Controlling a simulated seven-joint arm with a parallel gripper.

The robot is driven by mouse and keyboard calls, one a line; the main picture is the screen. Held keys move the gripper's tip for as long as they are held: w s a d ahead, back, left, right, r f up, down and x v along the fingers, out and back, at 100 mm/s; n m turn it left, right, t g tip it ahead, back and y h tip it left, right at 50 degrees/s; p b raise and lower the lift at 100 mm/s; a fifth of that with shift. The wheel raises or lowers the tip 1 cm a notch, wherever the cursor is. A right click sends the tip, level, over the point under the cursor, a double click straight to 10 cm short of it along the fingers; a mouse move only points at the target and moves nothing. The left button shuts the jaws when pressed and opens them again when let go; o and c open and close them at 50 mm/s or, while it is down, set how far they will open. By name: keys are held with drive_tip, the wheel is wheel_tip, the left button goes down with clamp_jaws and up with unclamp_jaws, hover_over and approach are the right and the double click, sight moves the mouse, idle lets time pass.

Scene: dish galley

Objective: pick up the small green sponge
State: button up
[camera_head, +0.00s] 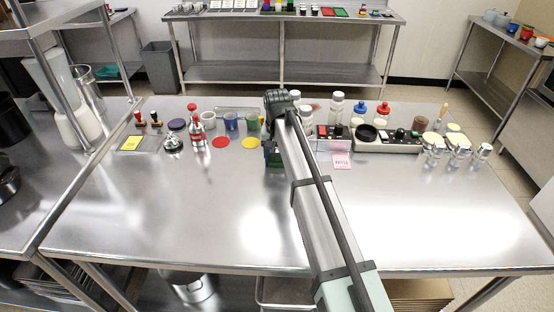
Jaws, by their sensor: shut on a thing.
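Left of my gripper stand a green cup (253,123), a blue cup (231,121) and a red-topped bottle (197,133), with a red disc (221,142) and a yellow disc (250,142). The table's front is clear.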

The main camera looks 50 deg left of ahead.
sight(278, 156)
wheel_tip(278, 156, up, 18)
idle(0.6)
drive_tip(key=o, duration=0.5)
drive_tip(key=c, duration=0.4)
drive_tip(key=shift+w, duration=0.1)
